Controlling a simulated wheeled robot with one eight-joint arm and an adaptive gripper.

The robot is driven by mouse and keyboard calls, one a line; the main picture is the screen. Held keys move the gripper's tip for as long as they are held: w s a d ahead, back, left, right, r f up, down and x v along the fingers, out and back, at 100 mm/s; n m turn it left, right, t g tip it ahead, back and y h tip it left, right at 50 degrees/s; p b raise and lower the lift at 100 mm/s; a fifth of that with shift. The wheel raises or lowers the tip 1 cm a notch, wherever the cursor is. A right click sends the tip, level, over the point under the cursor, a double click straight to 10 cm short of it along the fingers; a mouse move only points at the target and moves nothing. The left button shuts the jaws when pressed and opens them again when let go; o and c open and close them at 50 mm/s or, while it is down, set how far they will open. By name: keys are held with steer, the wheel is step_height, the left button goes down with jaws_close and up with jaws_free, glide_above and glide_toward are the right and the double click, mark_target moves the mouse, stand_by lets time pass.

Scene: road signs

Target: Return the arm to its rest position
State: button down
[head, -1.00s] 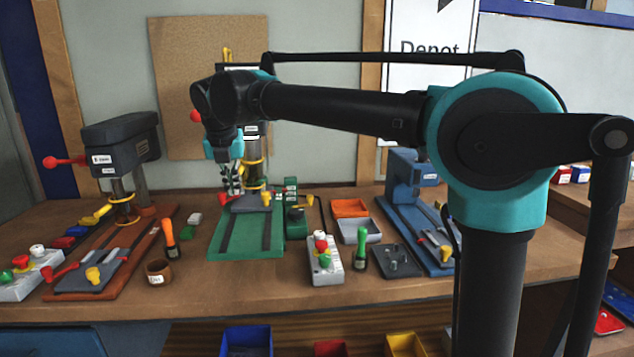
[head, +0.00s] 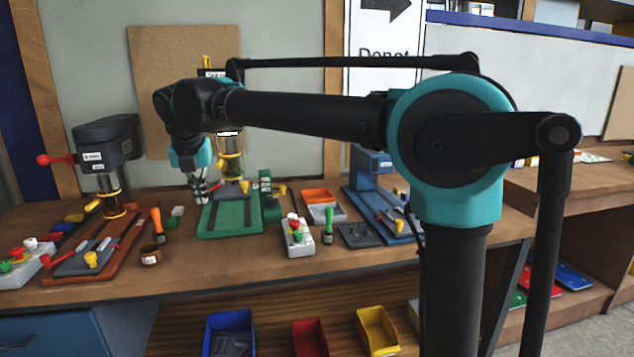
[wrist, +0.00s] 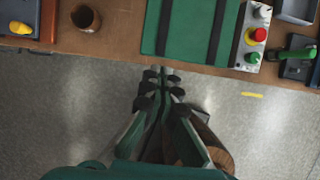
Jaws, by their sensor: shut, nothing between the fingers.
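My gripper (head: 200,192) hangs downward at the end of my bent arm in the head view. It appears in front of the green machine base (head: 225,222) on the workbench. In the wrist view my gripper (wrist: 161,80) is shut with nothing between its fingers. It is over the grey floor, just short of the bench's front edge. The green base (wrist: 190,30) lies beyond the fingertips in that view. The arm reaches left from its teal shoulder joint.
The workbench (head: 200,273) carries drill presses, a control box (head: 297,237), a brown cup (head: 150,255) and a green-handled tool (head: 328,229). Blue (head: 228,330), red (head: 311,337) and yellow (head: 378,330) bins sit below. Open floor (wrist: 70,120) lies before the bench.

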steer(key=w+d+f+m, duration=0.1)
steer(key=d+f+m, duration=0.5)
steer(key=d, duration=0.4)
steer(key=w+d+f+m, duration=0.1)
steer(key=d+f+m, duration=0.5)
steer(key=d, duration=0.4)
steer(key=w+d+f+m, duration=0.1)
steer(key=d+f+m, duration=0.5)
steer(key=d, duration=0.4)
steer(key=s+d+f+m+h, duration=0.1)
steer(key=s+d+f+m, duration=1.3)
steer(key=m, duration=0.6)
steer(key=s+d, duration=0.2)
steer(key=d, duration=0.1)
steer(key=shift+d+f, duration=0.4)
